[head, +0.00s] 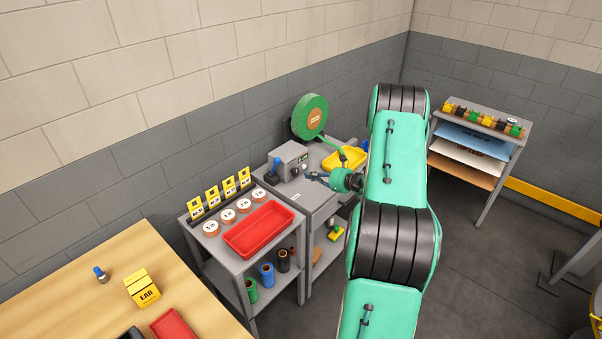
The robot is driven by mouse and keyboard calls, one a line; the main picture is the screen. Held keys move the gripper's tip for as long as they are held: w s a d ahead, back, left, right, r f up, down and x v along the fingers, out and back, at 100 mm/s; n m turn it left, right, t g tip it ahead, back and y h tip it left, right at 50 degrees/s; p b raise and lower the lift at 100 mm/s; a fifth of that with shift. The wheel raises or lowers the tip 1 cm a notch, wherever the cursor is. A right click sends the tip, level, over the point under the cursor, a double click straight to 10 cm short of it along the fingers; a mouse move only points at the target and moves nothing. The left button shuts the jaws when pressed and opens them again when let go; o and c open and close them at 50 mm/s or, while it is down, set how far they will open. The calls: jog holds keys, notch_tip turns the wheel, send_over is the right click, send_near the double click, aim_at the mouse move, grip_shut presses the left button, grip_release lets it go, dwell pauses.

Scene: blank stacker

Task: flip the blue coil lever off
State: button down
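A grey machine box (289,160) stands on a grey bench against the wall. A blue upright piece (276,165), which looks like the blue lever, stands at the left side of the box. Its exact position is too small to read. My gripper (309,176) is at the end of my green arm, over the bench, just right of the box and pointing left. It is apart from the blue piece, with the box front between them. The fingers are small and dark, and their opening is unclear. No held thing is visible.
A green disc (309,117) stands behind the box, and a yellow tray (344,158) lies to the right. A cart with a red tray (258,231), round labelled discs and yellow cards is at front left. My arm hides part of the bench's right side.

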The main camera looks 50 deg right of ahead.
jog(key=b, duration=0.1)
send_near(274, 167)
notch_tip(274, 167, down, 2)
jog(key=d, duration=0.1)
jog(key=w, duration=0.1)
jog(key=w+r, duration=0.1)
jog(key=w+b, duration=0.1)
jog(key=shift+a+r, duration=0.2)
jog(key=shift+r, duration=0.05)
jog(key=shift+r, duration=0.1)
dwell(0.3)
jog(key=shift+w+r+p, duration=0.15)
jog(key=shift+w+p, duration=0.05)
jog(key=shift+p, duration=0.4)
